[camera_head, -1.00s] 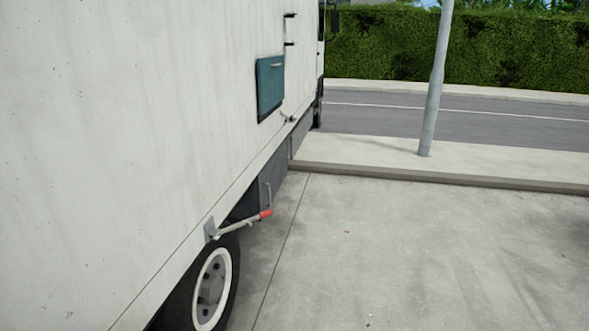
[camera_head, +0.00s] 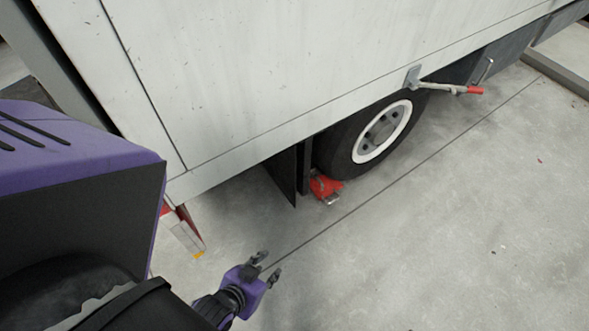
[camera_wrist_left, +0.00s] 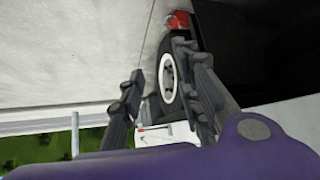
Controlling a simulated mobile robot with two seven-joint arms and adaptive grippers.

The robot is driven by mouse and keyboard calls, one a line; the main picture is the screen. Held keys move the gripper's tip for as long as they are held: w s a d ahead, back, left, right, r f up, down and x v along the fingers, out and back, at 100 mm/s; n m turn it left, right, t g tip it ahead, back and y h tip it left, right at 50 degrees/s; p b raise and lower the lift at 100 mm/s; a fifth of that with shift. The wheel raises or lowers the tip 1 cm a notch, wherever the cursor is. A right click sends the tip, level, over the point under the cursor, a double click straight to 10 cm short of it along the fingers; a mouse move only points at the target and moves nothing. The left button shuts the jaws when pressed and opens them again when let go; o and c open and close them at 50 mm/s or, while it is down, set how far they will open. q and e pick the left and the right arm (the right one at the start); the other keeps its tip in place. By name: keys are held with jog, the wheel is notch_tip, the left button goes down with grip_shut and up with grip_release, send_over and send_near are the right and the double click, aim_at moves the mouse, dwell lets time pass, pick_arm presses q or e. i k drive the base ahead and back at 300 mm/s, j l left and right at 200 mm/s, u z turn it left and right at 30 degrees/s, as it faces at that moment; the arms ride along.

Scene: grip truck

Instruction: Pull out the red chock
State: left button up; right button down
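The red chock (camera_head: 324,187) lies on the concrete against the truck's rear wheel (camera_head: 368,145), on the side toward the truck's tail. A metal piece sticks out from its lower end. It also shows in the left wrist view (camera_wrist_left: 178,20), at the top beside the tire. My left gripper (camera_head: 269,268) is open and empty, below and left of the chock in the head view, clearly apart from it. In the left wrist view its two fingers (camera_wrist_left: 160,95) are spread, with the wheel seen between them. My right gripper is not in view.
The white truck body (camera_head: 250,70) overhangs the wheel and chock. A dark mud flap (camera_head: 284,173) hangs beside the chock. A lever with a red grip (camera_head: 474,90) juts out above the wheel. The concrete (camera_head: 430,230) right of the chock is clear.

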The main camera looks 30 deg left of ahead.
aim_at(328, 181)
jog(key=i+l+u, duration=0.15)
jog(key=u, duration=0.3)
jog(key=i+l+u, duration=0.1)
jog(key=u, duration=0.35)
jog(key=i+l+u, duration=0.1)
jog(key=l+u, duration=0.2)
jog(key=u, duration=0.15)
jog(key=l+u, duration=0.3)
jog(key=l, duration=0.2)
jog(key=i+l+u, duration=0.1)
jog(key=l+u, duration=0.2)
jog(key=l, duration=0.25)
jog(key=k+l+u, duration=0.1)
jog(key=l+u, duration=0.15)
jog(key=l, duration=1.5)
jog(key=k+l, duration=0.1)
jog(key=l, duration=0.65)
